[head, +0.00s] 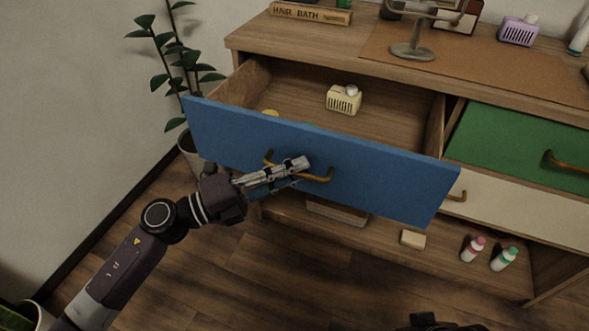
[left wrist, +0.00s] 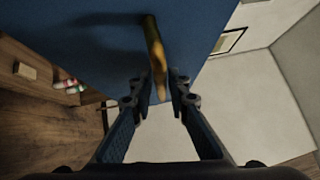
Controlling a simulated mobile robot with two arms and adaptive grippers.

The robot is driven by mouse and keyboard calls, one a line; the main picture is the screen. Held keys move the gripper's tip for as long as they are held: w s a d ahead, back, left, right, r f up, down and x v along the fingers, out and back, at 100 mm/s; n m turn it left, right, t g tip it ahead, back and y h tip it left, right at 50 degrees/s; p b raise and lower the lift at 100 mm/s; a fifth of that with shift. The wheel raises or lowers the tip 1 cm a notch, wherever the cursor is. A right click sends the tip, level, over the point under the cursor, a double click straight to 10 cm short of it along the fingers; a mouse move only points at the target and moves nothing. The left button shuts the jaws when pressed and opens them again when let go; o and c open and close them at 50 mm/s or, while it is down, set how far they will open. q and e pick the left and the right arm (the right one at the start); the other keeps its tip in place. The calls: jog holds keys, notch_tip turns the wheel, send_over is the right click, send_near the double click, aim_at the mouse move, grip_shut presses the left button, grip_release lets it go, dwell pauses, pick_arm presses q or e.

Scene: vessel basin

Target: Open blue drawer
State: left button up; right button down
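The blue drawer (head: 390,180) at the top left of the wooden dresser is pulled well out, and its inside shows. Its brass bar handle (head: 322,178) is on the front panel. My left gripper (head: 300,165) is at this handle, with its fingers closed in around the bar. In the left wrist view the handle (left wrist: 154,45) runs between the two narrowly spaced fingertips (left wrist: 168,84), with the blue front behind. Only a dark part of what looks like my right gripper (head: 435,322) shows at the bottom edge; its fingers cannot be made out.
A cream basket-like item (head: 344,99) lies in the drawer. A green drawer (head: 525,145) and a white drawer (head: 520,208) are to the right, both shut. Two bottles and a soap-like block (head: 413,239) stand on the lower shelf. A potted plant (head: 180,65) is close on the left.

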pick_arm(q)
jog(key=v, duration=1.2)
jog(key=shift+w, duration=0.1)
